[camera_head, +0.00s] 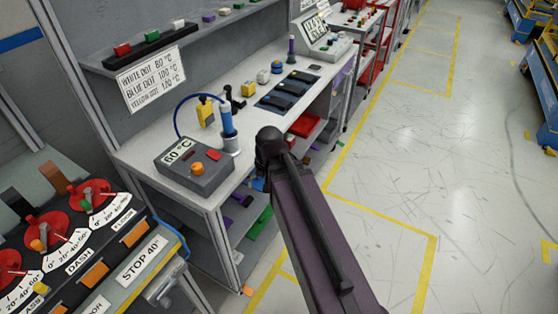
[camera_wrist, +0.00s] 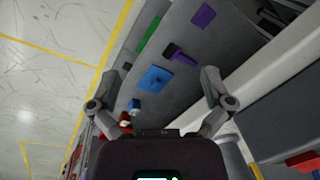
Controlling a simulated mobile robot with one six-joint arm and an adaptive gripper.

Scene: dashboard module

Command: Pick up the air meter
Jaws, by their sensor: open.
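I cannot tell for sure which item is the air meter. On the bench in the head view are a grey box with a display (camera_head: 195,170), a blue cylindrical tool (camera_head: 227,120) upright in a holder, and a yellow upright piece (camera_head: 205,113). Farther back is a sloped device with a display (camera_head: 322,38). My gripper (camera_wrist: 161,74) is open and empty in the wrist view, its fingers wide apart. Past the fingers a blue flat piece (camera_wrist: 155,79) and a dark purple tool (camera_wrist: 181,56) lie on a grey shelf. My gripper is hidden in the head view.
Black trays (camera_head: 284,93), a yellow cube (camera_head: 248,89) and a purple bottle (camera_head: 291,51) stand on the bench. A red bin (camera_head: 305,124) is below its edge. A dial panel (camera_head: 85,235) is at the lower left. The floor (camera_head: 430,150) right of the bench is clear.

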